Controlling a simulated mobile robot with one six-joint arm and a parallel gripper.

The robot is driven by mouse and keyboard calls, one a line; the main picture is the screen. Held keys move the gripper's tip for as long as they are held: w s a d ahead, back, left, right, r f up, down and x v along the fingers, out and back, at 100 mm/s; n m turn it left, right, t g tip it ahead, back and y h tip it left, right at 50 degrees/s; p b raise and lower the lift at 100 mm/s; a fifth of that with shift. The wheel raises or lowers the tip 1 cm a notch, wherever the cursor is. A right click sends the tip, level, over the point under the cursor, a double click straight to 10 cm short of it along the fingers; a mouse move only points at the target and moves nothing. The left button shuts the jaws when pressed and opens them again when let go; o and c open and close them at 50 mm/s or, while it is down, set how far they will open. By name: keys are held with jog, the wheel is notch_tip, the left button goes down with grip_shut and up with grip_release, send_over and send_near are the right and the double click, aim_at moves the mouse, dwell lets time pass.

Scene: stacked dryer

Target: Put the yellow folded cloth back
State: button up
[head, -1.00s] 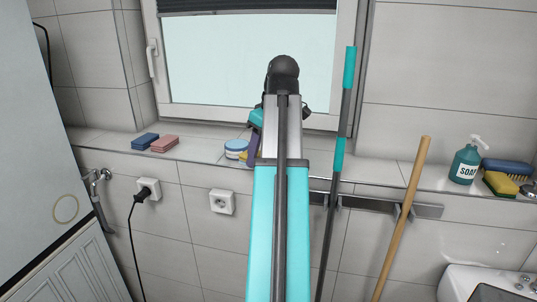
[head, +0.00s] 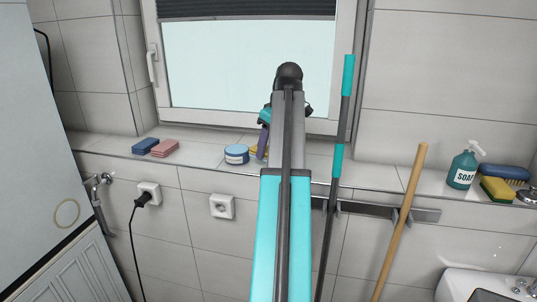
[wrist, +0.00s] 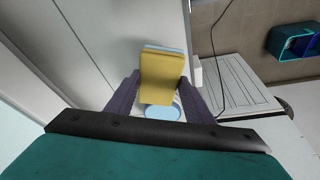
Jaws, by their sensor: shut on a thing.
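The yellow folded cloth (wrist: 162,75) is between the two purple fingers of my gripper (wrist: 160,85) in the wrist view, and the gripper is shut on it. A pale blue edge shows along its far end. In the head view only a sliver of the yellow cloth (head: 254,152) shows, just right of the round blue-and-white tub. My arm hides most of the gripper (head: 263,143) there, over the window sill (head: 205,151). I cannot tell whether the cloth touches the sill.
The tub (head: 236,154) stands close left of the cloth. Folded blue (head: 145,146) and pink (head: 165,149) cloths lie farther left. A soap bottle (head: 463,167), sponge (head: 497,189) and brush (head: 503,173) stand at right. A teal-handled pole (head: 343,115) and wooden stick (head: 402,220) stand nearby.

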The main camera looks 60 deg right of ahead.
jog(key=shift+w+d+f+p, duration=0.1)
jog(key=shift+w+d+p, duration=0.2)
jog(key=shift+d, duration=0.4)
jog(key=shift+s+a+f+p, duration=0.15)
jog(key=shift+f+p, duration=0.25)
jog(key=shift+f, duration=1.35)
jog(key=shift+f, duration=0.1)
jog(key=o, duration=0.9)
jog(key=shift+p, duration=0.3)
jog(key=shift+b+v, duration=1.3)
jog(key=shift+v, duration=4.8)
